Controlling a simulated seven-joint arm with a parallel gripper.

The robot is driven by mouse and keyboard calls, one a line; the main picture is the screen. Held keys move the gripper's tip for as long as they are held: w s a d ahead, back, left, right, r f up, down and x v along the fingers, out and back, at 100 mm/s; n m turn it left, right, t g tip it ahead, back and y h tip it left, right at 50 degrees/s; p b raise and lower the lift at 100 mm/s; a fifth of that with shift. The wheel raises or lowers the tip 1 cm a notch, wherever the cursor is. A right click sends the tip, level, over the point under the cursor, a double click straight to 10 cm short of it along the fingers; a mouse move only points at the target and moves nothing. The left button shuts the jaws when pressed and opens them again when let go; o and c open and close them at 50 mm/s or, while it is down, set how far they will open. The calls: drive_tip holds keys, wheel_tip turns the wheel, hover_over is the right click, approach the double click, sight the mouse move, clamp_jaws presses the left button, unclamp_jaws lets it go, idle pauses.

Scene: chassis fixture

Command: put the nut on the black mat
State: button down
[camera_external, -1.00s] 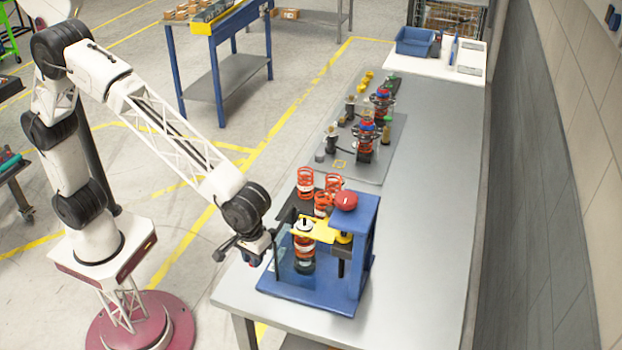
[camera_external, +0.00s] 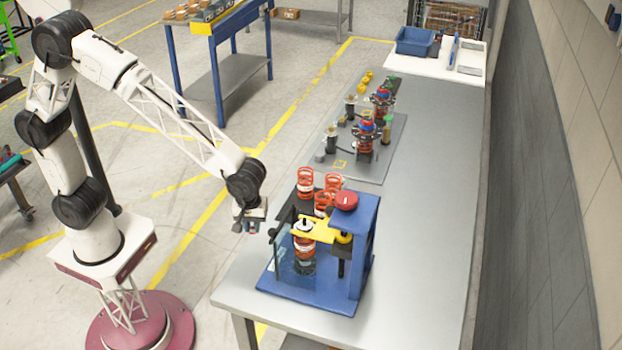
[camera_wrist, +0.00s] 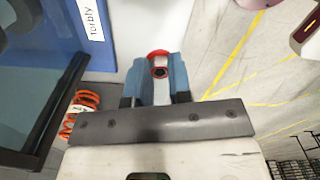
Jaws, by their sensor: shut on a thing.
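My gripper (camera_external: 247,227) hangs in the air off the left edge of the workbench, left of the blue fixture. In the wrist view its blue fingers (camera_wrist: 159,84) are shut on a small nut (camera_wrist: 159,62) with a red rim and a dark hole. The nut is too small to make out in the external view. A flat black surface (camera_external: 287,213) lies beside the orange springs behind the fixture; I cannot tell for certain that it is the black mat. My gripper is apart from it, to its left.
The blue fixture (camera_external: 366,235) carries a red button (camera_external: 346,200), a yellow bracket and a spring assembly. Orange springs (camera_external: 305,181) stand behind it. A grey plate (camera_external: 378,168) with shock parts lies farther back. The bench's right side (camera_external: 430,200) is clear.

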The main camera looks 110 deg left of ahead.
drive_tip(key=s+a+f+n, duration=0.2)
drive_tip(key=s+a+n, duration=0.6)
drive_tip(key=a, duration=0.6)
drive_tip(key=shift+s+f+n, duration=0.15)
drive_tip(key=shift+s+n, duration=0.15)
drive_tip(key=shift+s, duration=0.35)
drive_tip(key=shift+w+a, duration=0.1)
drive_tip(key=shift+w, duration=0.05)
drive_tip(key=w+a, duration=0.1)
drive_tip(key=w, duration=0.4)
drive_tip(key=w+a+f, duration=0.1)
drive_tip(key=w+a, duration=0.1)
drive_tip(key=w, duration=0.3)
drive_tip(key=w+a, duration=0.2)
drive_tip(key=w, duration=0.2)
drive_tip(key=shift+w+a+f, duration=0.2)
drive_tip(key=shift+w+f, duration=0.05)
drive_tip(key=shift+w, duration=0.15)
drive_tip(key=shift+f, duration=1.75)
drive_tip(key=shift+f, duration=0.1)
drive_tip(key=c, duration=1)
unclamp_jaws()
drive_tip(key=shift+c, duration=0.2)
